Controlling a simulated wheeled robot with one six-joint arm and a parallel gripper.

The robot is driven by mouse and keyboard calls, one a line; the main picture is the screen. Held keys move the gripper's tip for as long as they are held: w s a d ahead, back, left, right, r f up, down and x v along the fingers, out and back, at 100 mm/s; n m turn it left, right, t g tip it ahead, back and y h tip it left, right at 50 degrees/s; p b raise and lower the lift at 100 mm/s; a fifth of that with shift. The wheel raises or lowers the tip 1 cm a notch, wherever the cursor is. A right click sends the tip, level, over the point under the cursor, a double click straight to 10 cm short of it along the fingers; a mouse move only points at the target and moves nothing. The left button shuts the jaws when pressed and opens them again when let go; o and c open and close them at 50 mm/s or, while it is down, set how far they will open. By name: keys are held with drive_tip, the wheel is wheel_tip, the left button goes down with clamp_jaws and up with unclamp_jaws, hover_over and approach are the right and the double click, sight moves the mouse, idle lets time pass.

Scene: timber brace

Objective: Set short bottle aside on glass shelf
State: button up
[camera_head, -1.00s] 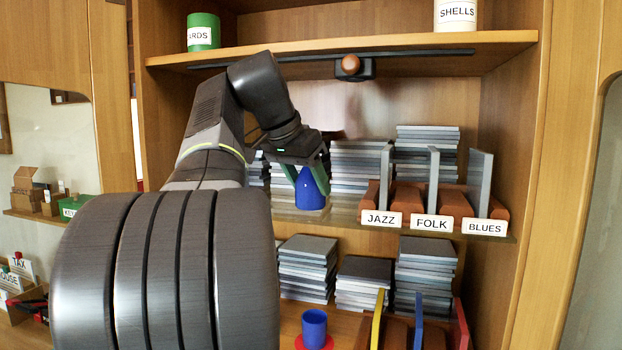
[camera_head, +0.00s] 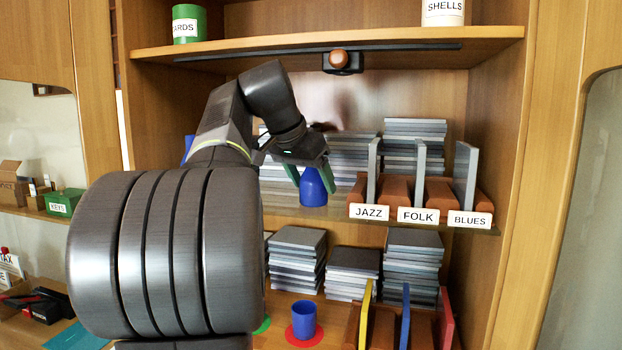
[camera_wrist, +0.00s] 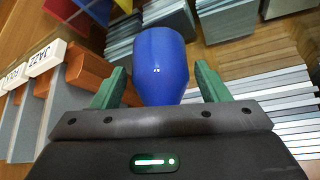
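The short bottle (camera_head: 313,190), blue, is upright at the glass shelf (camera_head: 290,212), left of the JAZZ sign. I cannot tell whether its base touches the glass. My gripper (camera_head: 311,177) has its green fingers on either side of the bottle's upper part and is shut on it. In the wrist view the blue bottle (camera_wrist: 160,62) is between the fingers of my gripper (camera_wrist: 160,80); the contact faces are not clear.
Dividers with JAZZ (camera_head: 369,212), FOLK and BLUES signs stand close on the right. Stacks of flat cases (camera_head: 352,158) fill the back. A wooden shelf (camera_head: 400,49) is above. A blue cup (camera_head: 303,320) on a red disc is below. Another blue thing (camera_head: 188,147) shows behind my arm.

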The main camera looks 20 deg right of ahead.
drive_tip(key=shift+o, duration=0.2)
drive_tip(key=shift+r, duration=0.15)
drive_tip(key=v, duration=1.2)
